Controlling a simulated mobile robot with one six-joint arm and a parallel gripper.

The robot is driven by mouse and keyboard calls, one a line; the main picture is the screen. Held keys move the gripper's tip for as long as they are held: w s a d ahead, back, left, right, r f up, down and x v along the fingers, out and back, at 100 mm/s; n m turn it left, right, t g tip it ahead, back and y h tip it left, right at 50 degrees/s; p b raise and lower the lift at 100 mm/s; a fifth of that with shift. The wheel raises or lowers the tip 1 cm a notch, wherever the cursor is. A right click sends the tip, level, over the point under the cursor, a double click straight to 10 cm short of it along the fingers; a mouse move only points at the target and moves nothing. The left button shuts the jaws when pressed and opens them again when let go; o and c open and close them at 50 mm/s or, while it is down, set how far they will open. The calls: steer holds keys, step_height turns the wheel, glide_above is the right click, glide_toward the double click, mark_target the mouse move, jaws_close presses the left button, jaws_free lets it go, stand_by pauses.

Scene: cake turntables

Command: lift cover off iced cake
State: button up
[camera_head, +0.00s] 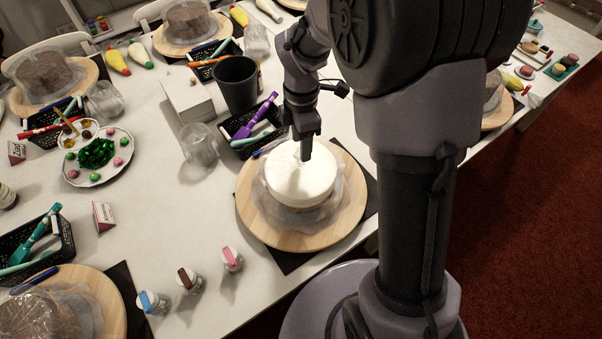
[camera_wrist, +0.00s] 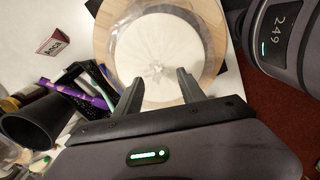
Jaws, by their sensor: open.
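The white iced cake (camera_head: 287,184) stands on a round wooden turntable (camera_head: 262,228). A clear, crinkled cover (camera_head: 322,215) drapes over it, and its loose edge spreads onto the board. In the wrist view the cake (camera_wrist: 145,42) shows with the cover's creases meeting at a small gathered spot (camera_wrist: 157,69) near the middle of the top. My gripper (camera_head: 306,154) is directly above the cake, pointing down. In the wrist view its open fingers (camera_wrist: 159,77) stand either side of that spot, with nothing held. I cannot tell whether the fingertips touch the cover.
A black basket (camera_head: 243,138) with purple and teal tools and a dark cup (camera_head: 236,84) stand behind the cake. A clear glass (camera_head: 199,146) is to the left. Several small jars (camera_head: 232,259) stand at front left. Another covered cake (camera_head: 42,313) sits at lower left.

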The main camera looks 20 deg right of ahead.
mark_target(301, 172)
step_height(301, 172, down, 5)
steer(key=shift+w+r+b, duration=0.1)
steer(key=shift+r+b, duration=0.1)
steer(key=shift+b, duration=0.9)
steer(key=shift+r, duration=0.15)
steer(key=shift+c, duration=0.2)
jaws_close()
